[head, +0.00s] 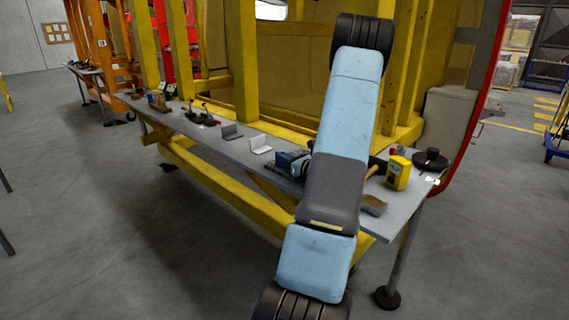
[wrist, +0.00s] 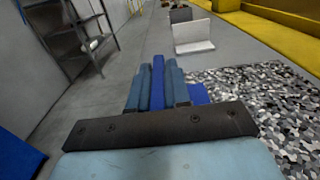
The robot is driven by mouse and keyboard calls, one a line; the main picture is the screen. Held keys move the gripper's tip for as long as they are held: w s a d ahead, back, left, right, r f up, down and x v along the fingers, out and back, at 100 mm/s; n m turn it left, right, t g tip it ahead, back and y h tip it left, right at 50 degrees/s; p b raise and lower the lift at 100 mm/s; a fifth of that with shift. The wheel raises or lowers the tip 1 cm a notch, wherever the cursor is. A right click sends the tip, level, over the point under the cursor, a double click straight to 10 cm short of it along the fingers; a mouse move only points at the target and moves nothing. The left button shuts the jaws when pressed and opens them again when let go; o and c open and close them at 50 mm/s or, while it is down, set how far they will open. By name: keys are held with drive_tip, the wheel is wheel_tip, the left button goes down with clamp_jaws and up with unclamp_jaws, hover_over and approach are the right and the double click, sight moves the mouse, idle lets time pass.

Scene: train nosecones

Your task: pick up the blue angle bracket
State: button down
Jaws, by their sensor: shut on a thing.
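The blue angle bracket (wrist: 158,78) is a deep blue piece. In the wrist view one part stands between the two paler blue fingers of my gripper (wrist: 158,84), and another part (wrist: 199,93) shows to their right. My gripper is shut on it. In the head view my gripper (head: 292,162) is at the grey bench, partly hidden behind my arm. I cannot tell from these views whether the bracket still touches the bench.
A white angle bracket (wrist: 193,40) stands ahead on the bench (head: 215,143), with a dark one (head: 230,132) beyond. A speckled patch (wrist: 255,95) lies right of my gripper. A yellow device (head: 398,172), a black round object (head: 430,160) and yellow frame posts (head: 242,60) are close by.

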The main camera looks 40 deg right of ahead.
drive_tip(key=shift+r, duration=0.15)
drive_tip(key=shift+r, duration=0.25)
wheel_tip(320, 180, up, 2)
drive_tip(key=shift+r, duration=0.15)
drive_tip(key=s+a+r, duration=0.5)
drive_tip(key=s+r, duration=0.5)
drive_tip(key=s, duration=0.3)
